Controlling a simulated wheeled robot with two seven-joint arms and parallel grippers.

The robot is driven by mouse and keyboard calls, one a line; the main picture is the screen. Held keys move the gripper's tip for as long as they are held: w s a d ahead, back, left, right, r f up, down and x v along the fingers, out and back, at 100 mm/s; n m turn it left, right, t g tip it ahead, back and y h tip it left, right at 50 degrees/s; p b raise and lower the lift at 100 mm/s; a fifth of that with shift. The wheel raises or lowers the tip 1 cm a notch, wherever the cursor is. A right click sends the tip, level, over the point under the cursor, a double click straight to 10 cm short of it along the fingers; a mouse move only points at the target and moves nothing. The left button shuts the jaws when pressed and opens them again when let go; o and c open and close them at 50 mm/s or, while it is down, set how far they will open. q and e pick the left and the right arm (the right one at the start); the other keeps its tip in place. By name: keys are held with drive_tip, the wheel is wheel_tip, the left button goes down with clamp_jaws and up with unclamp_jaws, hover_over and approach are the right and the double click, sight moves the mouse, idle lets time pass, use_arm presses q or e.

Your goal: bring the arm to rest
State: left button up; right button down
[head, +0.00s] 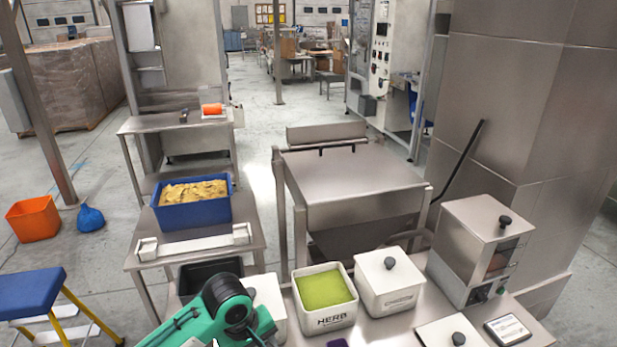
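A teal and black arm of mine comes in from the bottom left, and its black joint shows near the bottom centre-left. It is my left arm, bent over the front edge of the steel counter (385,327). The arm covers part of a white lidded bin and a dark bin behind it. Its gripper does not show in the head view. My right arm and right gripper do not show either.
On the counter stand an open white bin of green contents (325,290), lidded white bins (389,281), a steel box machine (478,248) and a small scale (507,330). A dark bin (208,276) and blue crate (193,205) are left. A blue-topped step stool (31,293) stands lower left.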

use_arm(q)
drive_tip(key=s+f+m+t+h, duration=0.2)
drive_tip(key=s+f+m, duration=0.3)
drive_tip(key=s, duration=0.4)
drive_tip(key=s+a+f+m+y, duration=0.2)
drive_tip(key=s+a+m+y, duration=0.2)
drive_tip(key=s+a, duration=0.95)
wheel_tip(320, 180, down, 31)
drive_tip(key=d, duration=0.1)
drive_tip(key=s+a+f+g, duration=0.1)
drive_tip(key=s+a+f, duration=0.2)
drive_tip(key=s+f, duration=1.7)
drive_tip(key=shift+g, duration=0.4)
drive_tip(key=shift+w, duration=0.1)
